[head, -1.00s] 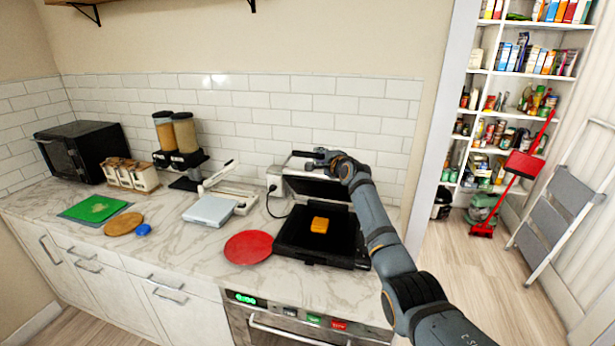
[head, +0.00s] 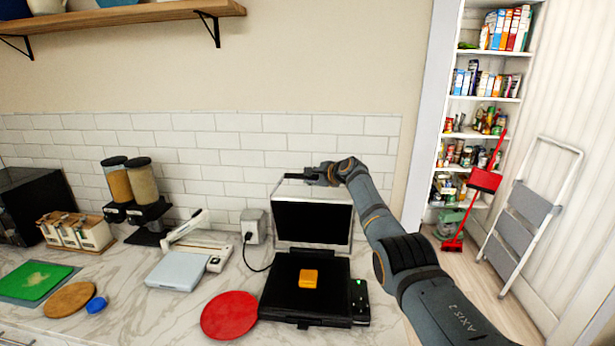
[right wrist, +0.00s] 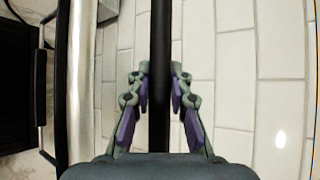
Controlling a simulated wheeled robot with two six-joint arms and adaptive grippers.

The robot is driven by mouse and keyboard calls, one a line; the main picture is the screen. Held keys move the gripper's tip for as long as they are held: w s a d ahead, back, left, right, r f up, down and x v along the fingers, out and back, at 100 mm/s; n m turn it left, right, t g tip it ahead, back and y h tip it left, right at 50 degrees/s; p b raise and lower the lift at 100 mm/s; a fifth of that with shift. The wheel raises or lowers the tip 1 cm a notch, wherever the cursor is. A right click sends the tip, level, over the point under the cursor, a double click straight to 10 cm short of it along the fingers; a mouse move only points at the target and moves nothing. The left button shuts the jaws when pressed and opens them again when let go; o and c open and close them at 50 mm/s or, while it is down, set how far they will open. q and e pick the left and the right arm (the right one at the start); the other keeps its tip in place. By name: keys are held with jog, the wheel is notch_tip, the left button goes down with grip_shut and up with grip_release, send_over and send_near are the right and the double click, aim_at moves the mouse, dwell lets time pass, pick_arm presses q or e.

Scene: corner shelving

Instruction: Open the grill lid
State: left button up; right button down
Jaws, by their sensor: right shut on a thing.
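The grill's lid (head: 312,222) stands raised, close to upright, at the back of the black grill base (head: 335,290). An orange block (head: 308,279) lies on the base's dark plate. My right gripper (head: 309,174) is at the lid's top edge. In the right wrist view, the right gripper (right wrist: 160,85) has its fingers on both sides of a dark bar, the lid handle (right wrist: 160,40), and is shut on it. My left gripper is not in view.
A red round mat (head: 229,315) lies left of the grill. A slicer-like white device (head: 190,255), a twin dispenser (head: 135,190) and a green board (head: 37,281) stand further left. The tiled wall (head: 230,150) is close behind the lid.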

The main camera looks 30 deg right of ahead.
jog(key=shift+a, duration=0.1)
jog(key=c, duration=1.2)
grip_release()
jog(key=shift+s, duration=0.1)
jog(key=shift+s+d+r, duration=0.25)
jog(key=shift+s, duration=0.15)
jog(key=v, duration=1.1)
jog(key=shift+a, duration=0.2)
